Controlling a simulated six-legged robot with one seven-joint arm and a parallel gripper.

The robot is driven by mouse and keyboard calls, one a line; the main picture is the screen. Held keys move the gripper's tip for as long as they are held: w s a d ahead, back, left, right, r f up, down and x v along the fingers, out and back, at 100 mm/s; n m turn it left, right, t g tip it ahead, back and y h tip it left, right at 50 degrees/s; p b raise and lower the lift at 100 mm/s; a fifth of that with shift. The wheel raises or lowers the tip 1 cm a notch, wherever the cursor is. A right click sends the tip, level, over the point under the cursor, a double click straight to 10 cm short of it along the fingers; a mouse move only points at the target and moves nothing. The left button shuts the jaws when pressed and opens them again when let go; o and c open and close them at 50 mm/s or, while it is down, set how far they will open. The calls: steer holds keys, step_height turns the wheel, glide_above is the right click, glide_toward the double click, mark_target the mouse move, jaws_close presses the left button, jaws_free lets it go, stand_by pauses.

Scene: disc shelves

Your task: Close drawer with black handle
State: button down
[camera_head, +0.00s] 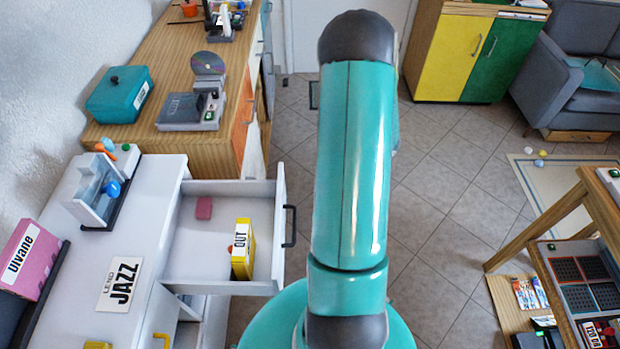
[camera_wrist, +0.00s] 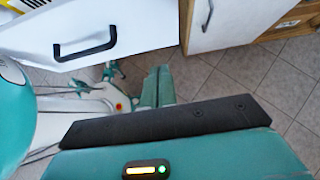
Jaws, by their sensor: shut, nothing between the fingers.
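The white drawer (camera_head: 279,260) with a black handle (camera_head: 290,226) stands pulled out of the white cabinet at left in the head view. A yellow box labelled OUT (camera_head: 243,250) and a small pink block (camera_head: 204,207) are inside it. In the wrist view, the drawer front (camera_wrist: 140,30) and its black handle (camera_wrist: 86,46) show at the upper left. My gripper (camera_wrist: 158,84) shows in the wrist view with its teal fingers together and empty, apart from the handle. In the head view my teal arm covers the middle and the gripper cannot be made out.
The white cabinet top carries a JAZZ sleeve (camera_head: 120,284) and a pink box (camera_head: 32,259). A wooden desk (camera_head: 180,75) stands behind the drawer. A wooden rack (camera_head: 560,215) is at right. Tiled floor (camera_head: 440,200) is clear right of my arm.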

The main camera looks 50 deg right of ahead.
steer(key=a+r+x, duration=0.1)
steer(key=x, duration=0.9)
steer(key=shift+w+a, duration=0.35)
steer(key=shift+w, duration=0.15)
steer(key=shift+r, duration=0.1)
steer(key=w+a, duration=1.9)
steer(key=shift+w+a, duration=0.25)
steer(key=shift+w, duration=0.05)
steer(key=shift+w+a, duration=0.5)
